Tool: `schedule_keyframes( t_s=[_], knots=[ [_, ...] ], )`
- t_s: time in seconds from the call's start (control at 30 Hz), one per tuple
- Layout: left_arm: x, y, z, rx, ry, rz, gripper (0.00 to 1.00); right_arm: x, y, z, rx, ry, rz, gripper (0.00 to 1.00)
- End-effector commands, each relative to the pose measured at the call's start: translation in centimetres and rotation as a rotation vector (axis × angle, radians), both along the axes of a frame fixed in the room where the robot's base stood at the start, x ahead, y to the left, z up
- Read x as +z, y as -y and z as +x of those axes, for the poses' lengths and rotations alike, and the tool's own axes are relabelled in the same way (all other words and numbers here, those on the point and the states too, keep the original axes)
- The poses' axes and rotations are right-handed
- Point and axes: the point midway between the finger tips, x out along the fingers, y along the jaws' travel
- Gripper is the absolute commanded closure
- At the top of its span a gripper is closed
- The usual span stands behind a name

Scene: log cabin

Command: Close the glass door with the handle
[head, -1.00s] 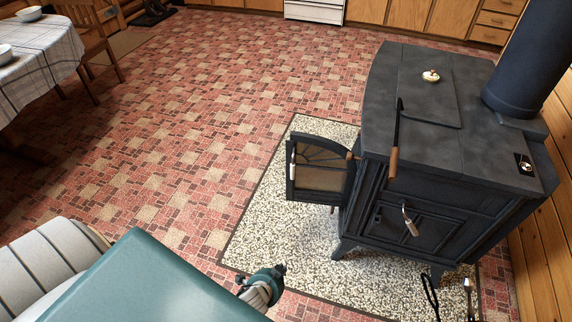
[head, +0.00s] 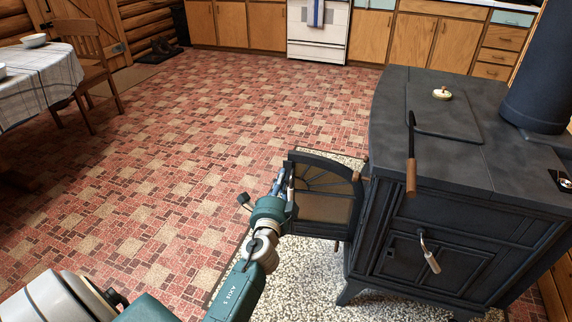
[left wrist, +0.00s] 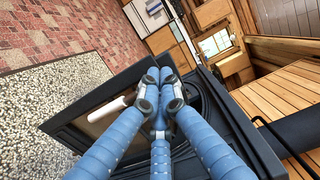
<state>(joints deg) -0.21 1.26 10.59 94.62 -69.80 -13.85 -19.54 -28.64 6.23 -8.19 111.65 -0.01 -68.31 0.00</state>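The glass door (head: 325,208) of the black stove (head: 440,165) stands open, swung out to the left over the speckled hearth pad. It has a dark frame and a fan pattern on its pane. My left gripper (head: 284,188) is at the door's free edge and hides most of the handle there. In the left wrist view, its blue fingers (left wrist: 163,82) are drawn together at the tips in front of the door frame (left wrist: 62,122). The pale handle (left wrist: 110,112) lies just left of the fingers, not between them. Whether the fingers touch the door is unclear. My right gripper is out of view.
A front latch (head: 429,252) sticks out below. The speckled hearth pad (head: 310,270) lies under the stove. The tiled floor to the left is clear up to the table (head: 45,85).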

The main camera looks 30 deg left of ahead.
Motion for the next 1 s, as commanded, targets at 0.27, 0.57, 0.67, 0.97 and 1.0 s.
schedule_keyframes(
  t_s=[0.27,0.57,0.67,0.97,1.0],
  knots=[
    [0.0,-2.1,4.8,0.0,0.001,-0.001,1.0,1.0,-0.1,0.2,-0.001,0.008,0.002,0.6],
    [-0.1,-2.8,6.4,-0.001,0.0,-0.002,1.0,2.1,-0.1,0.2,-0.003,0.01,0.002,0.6],
    [-0.1,-2.8,6.4,-0.001,0.0,-0.002,1.0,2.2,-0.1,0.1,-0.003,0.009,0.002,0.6],
    [-0.1,-3.0,6.6,-0.009,0.0,0.001,1.0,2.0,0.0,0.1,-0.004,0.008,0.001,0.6],
    [-0.1,-3.1,6.8,-0.016,0.0,0.001,1.0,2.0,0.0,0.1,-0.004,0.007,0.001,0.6]
  ],
)
